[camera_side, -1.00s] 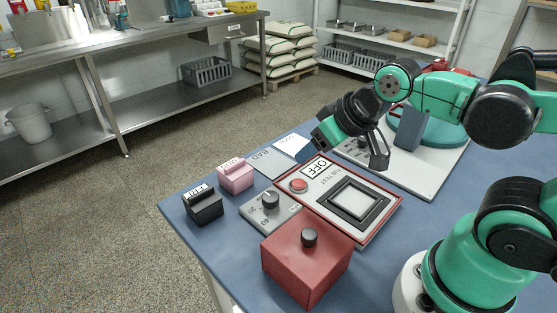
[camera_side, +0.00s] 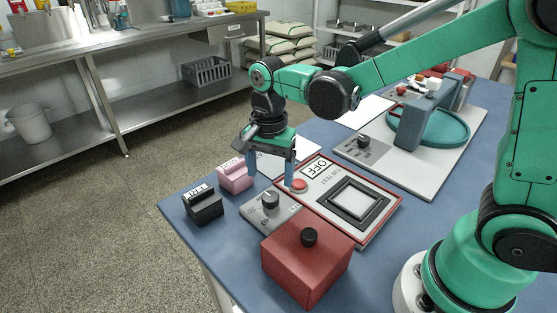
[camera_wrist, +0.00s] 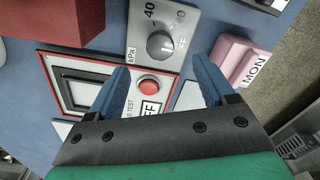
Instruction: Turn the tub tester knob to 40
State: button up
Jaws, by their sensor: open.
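The tub tester (camera_side: 340,195) is a red-edged panel with a dark square frame, a round red button (camera_side: 299,186) and a sign reading OFF (camera_side: 316,167). Its dark knob (camera_side: 270,200) stands on a grey plate (camera_side: 256,218) at the panel's left. In the wrist view the knob (camera_wrist: 160,45) sits by a printed 40, another number and a kPa label. My gripper (camera_side: 271,176) is open and empty, fingers pointing down, above and behind the knob. In the wrist view its two blue fingers (camera_wrist: 163,75) are spread, with the knob beyond their tips, apart from them.
A red box (camera_side: 305,265) with a black knob stands in front of the panel. A pink block (camera_side: 235,178) and a black block (camera_side: 203,207) stand left of the plate. A second machine with a green ring (camera_side: 440,130) stands at the back right.

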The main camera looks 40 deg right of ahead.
aim_at(270, 196)
jog(key=shift+f, duration=2.8)
grip_shut()
